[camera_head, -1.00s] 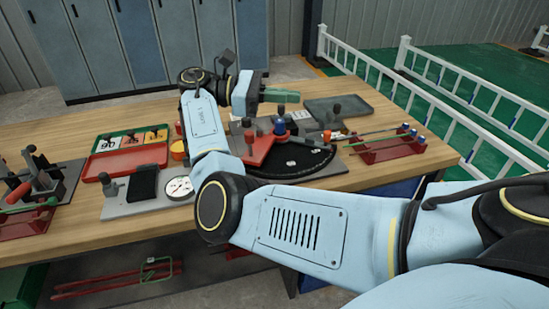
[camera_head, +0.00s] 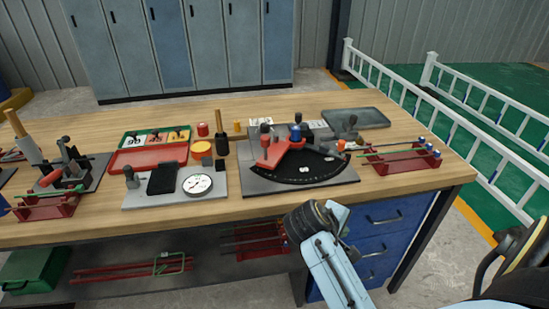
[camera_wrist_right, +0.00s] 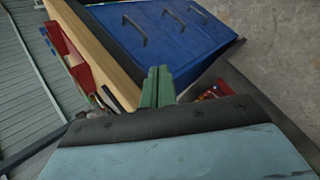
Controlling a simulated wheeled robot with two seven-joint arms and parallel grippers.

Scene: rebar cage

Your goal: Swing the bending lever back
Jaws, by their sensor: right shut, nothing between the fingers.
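The bending station sits on the right half of the wooden bench, a grey base plate (camera_head: 258,186) with a black fan-shaped dial (camera_head: 300,172). Its red bending lever (camera_head: 272,154) lies over the upper left of the dial, with a blue-topped post (camera_head: 295,134) and dark knobs near it. My right gripper (camera_wrist_right: 158,84) has green fingers, shut and empty. It is in front of the bench by the blue drawers, apart from the lever. In the head view my right wrist shows below the bench edge; its fingers are hidden there. My left gripper is in neither view.
A red rebar rack (camera_head: 405,160) stands right of the station, with a grey tray (camera_head: 355,118) behind. A round gauge (camera_head: 197,184) and red tray (camera_head: 148,157) lie to the left. Blue drawers (camera_head: 385,225) are under the bench. White railings (camera_head: 440,115) stand at right.

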